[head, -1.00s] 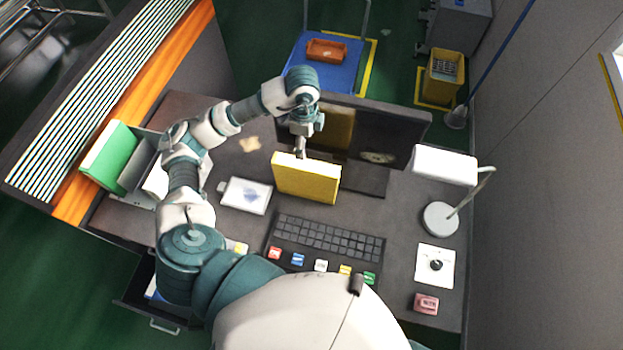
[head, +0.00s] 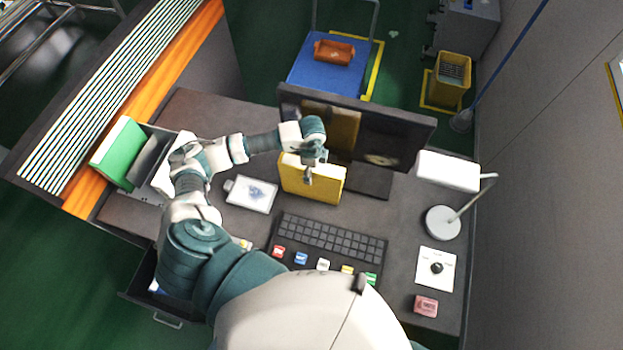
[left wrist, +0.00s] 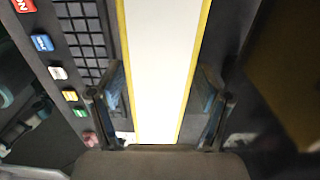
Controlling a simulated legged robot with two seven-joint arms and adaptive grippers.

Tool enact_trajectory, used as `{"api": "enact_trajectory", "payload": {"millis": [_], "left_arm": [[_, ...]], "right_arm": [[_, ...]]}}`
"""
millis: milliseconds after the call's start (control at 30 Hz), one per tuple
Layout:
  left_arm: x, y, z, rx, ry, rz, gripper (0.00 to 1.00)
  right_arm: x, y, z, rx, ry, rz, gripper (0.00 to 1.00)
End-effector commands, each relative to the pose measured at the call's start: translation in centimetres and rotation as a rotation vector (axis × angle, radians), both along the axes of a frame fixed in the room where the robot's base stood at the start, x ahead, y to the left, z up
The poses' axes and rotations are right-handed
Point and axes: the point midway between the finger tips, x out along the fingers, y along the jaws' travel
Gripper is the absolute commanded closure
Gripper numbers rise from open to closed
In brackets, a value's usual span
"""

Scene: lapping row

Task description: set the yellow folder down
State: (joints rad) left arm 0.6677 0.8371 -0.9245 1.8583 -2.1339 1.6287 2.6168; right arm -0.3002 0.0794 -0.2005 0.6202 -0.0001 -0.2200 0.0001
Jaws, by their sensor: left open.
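The yellow folder (head: 312,185) is a thick box with a white page side. It stands upright on the dark desk, behind the keyboard and in front of the monitor. My left gripper (head: 308,180) is at its top edge. In the left wrist view the folder's white side with yellow borders (left wrist: 163,60) runs between the fingers of my left gripper (left wrist: 160,105), one finger on each side. The fingers are open; whether they touch the covers I cannot tell. My right gripper is not in view.
The monitor (head: 400,135) is close behind the folder. The keyboard (head: 330,238) lies in front, with several coloured blocks nearer me. A green folder (head: 118,148) is at the far left.

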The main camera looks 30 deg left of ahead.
Motion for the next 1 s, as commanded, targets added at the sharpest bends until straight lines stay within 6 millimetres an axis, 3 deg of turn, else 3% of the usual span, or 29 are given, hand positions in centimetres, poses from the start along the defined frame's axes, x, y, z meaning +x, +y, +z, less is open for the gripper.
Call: {"api": "enact_trajectory", "payload": {"millis": [267, 367, 600, 1000], "left_arm": [[-0.05, 0.00, -0.61, 0.000, 0.000, -0.001, 0.23], [-0.04, 0.00, -0.60, 0.000, 0.000, -0.001, 0.43], [-0.03, 0.01, -0.59, 0.000, 0.001, -0.001, 1.00], [0.03, 0.01, -0.27, -0.001, -0.002, -0.001, 1.00]], "right_arm": [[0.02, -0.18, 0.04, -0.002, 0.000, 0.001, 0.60], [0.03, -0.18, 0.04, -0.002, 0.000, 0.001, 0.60], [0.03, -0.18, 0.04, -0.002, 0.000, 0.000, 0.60], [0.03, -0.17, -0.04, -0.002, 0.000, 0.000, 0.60]]}}
